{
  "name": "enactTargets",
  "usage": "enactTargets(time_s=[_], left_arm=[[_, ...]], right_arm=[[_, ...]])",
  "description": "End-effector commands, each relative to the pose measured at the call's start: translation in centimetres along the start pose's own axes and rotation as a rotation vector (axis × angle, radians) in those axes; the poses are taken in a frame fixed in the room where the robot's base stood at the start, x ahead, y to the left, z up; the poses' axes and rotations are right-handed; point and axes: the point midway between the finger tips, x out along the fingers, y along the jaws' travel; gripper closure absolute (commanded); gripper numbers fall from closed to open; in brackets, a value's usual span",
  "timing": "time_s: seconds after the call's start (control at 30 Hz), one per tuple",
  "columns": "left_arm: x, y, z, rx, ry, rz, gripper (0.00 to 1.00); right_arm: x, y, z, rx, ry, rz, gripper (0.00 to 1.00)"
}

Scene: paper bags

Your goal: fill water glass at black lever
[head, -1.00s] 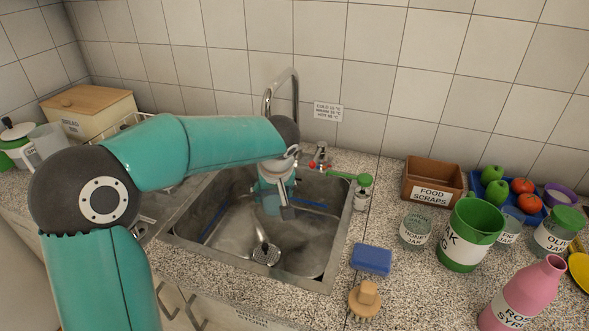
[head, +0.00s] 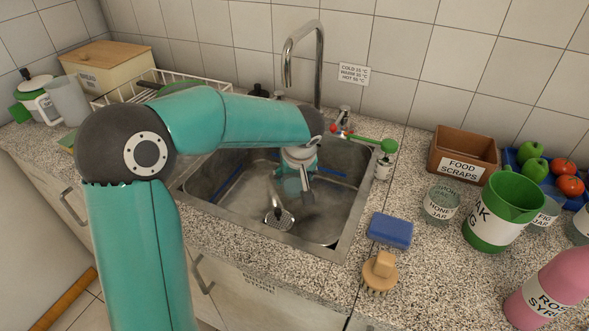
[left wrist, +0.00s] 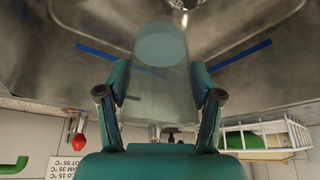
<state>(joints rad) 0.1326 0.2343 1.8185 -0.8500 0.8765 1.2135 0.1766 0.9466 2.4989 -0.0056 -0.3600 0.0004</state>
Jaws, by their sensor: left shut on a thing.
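My left gripper (head: 306,190) hangs over the sink basin (head: 318,224), coming in from the left. In the left wrist view its two fingers (left wrist: 160,100) are shut on a clear, see-through water glass (left wrist: 160,62). In the head view I cannot make out the glass. The chrome gooseneck tap (head: 318,66) stands behind the sink, beyond the gripper. A small black lever or fitting (left wrist: 172,132) shows behind the glass in the wrist view. A red knob (head: 338,129) sits at the sink's back right. My right gripper is not in view.
A metal strainer-like utensil (head: 281,217) lies in the sink. A dish rack (head: 190,78) is behind left. A temperature label (head: 353,74) is on the wall.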

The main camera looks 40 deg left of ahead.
Motion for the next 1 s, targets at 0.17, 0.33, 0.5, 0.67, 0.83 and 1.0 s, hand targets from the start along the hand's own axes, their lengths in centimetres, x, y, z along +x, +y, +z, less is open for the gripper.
enactTargets(time_s=[0.17,0.33,0.5,0.67,0.83,1.0], left_arm=[[2.7,0.0,1.2,0.000,0.000,0.000,0.86],[4.9,0.1,2.2,0.001,-0.001,0.000,0.86],[7.0,0.1,3.2,0.002,-0.001,0.000,0.86],[7.9,-0.1,1.2,-0.001,-0.001,-0.001,0.86],[9.6,-0.2,-0.5,0.000,-0.002,-0.001,0.86],[11.2,-0.3,-2.1,0.002,-0.002,-0.001,0.86]], right_arm=[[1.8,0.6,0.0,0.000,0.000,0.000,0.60],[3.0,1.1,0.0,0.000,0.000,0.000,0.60],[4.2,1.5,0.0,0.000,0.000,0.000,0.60],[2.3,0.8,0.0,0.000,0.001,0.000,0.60],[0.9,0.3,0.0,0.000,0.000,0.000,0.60],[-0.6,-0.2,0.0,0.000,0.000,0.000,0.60]])
